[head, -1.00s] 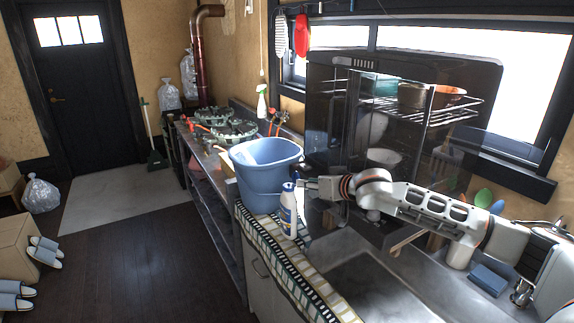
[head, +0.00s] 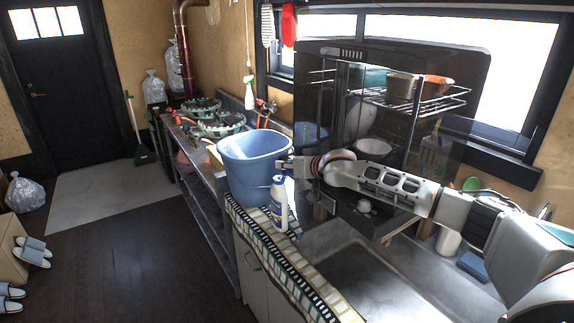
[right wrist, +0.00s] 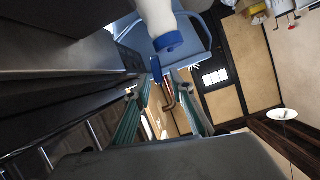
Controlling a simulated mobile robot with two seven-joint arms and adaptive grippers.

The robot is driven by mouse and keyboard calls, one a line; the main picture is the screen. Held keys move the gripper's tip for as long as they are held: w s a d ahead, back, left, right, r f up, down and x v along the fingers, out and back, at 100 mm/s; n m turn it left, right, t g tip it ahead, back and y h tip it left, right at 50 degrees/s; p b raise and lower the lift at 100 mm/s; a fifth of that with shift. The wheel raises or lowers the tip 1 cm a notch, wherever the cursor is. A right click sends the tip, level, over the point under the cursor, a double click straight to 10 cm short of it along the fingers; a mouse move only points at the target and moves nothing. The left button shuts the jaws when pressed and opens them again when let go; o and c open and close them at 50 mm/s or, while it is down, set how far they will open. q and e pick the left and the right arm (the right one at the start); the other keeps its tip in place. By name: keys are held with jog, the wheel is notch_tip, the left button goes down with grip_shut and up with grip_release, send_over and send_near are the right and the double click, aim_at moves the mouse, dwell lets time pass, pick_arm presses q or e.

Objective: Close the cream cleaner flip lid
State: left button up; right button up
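The cream cleaner (head: 279,208) is a white bottle with a blue cap. It stands upright on the checked mat (head: 262,240) in front of the blue bucket. In the right wrist view the bottle (right wrist: 156,16) enters from the top with its blue cap (right wrist: 168,42) towards my fingers. A small blue piece (right wrist: 156,69) sticks out beyond the cap and looks like the raised flip lid. My right gripper (head: 283,165) is just above and behind the cap; its fingers (right wrist: 162,84) are apart with nothing clearly gripped. My left gripper is out of view.
The blue bucket (head: 255,165) stands right behind the bottle. A dark glass-front dish cabinet (head: 350,110) is behind my right arm. The sink (head: 355,268) lies at right, with a white cup (head: 447,241) and blue sponge (head: 473,265) beyond it.

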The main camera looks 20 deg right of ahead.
grip_shut()
jog(key=shift+a, duration=0.1)
jog(key=shift+a+n+h, duration=0.65)
jog(key=shift+n+h, duration=0.05)
jog(key=shift+n, duration=0.4)
jog(key=shift+s+a+f+n+t+h, duration=0.1)
jog(key=shift+a+n+t+h, duration=0.35)
jog(key=shift+n+h, duration=0.65)
jog(key=shift+a, duration=0.1)
grip_release()
